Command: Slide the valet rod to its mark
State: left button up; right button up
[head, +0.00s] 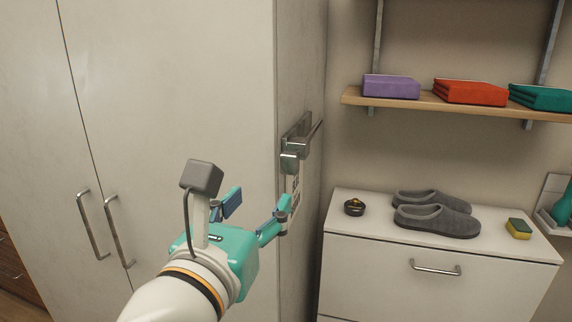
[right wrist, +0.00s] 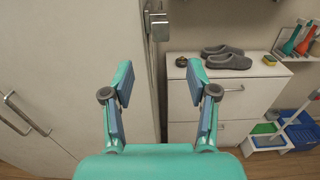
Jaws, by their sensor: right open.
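The valet rod (head: 314,135) is a metal bar in a metal bracket on the side panel of the pale wardrobe. It also shows at the top of the right wrist view (right wrist: 157,24). A pale printed strip hangs just below the bracket, partly hidden by my gripper finger; I cannot read it. My right gripper (head: 261,205) is open and empty, below and to the left of the rod in the head view, apart from it. In the right wrist view its fingers (right wrist: 160,82) are spread below the rod. My left gripper is out of view.
The wardrobe (head: 170,90) has two bar handles. A white cabinet (head: 385,275) on the right carries grey slippers (head: 437,220), a small dark round tin (head: 354,207) and a sponge (head: 518,229). Above it, a wooden shelf (head: 430,102) holds folded cloths. A blue-and-green caddy (right wrist: 283,132) stands on the floor.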

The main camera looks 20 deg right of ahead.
aim_at(287, 164)
jog(key=p+x, duration=0.2)
jog(key=x, duration=1.3)
jog(key=shift+w+d+f+p, duration=0.1)
jog(key=shift+w+d+p, duration=0.05)
jog(key=shift+p, duration=0.25)
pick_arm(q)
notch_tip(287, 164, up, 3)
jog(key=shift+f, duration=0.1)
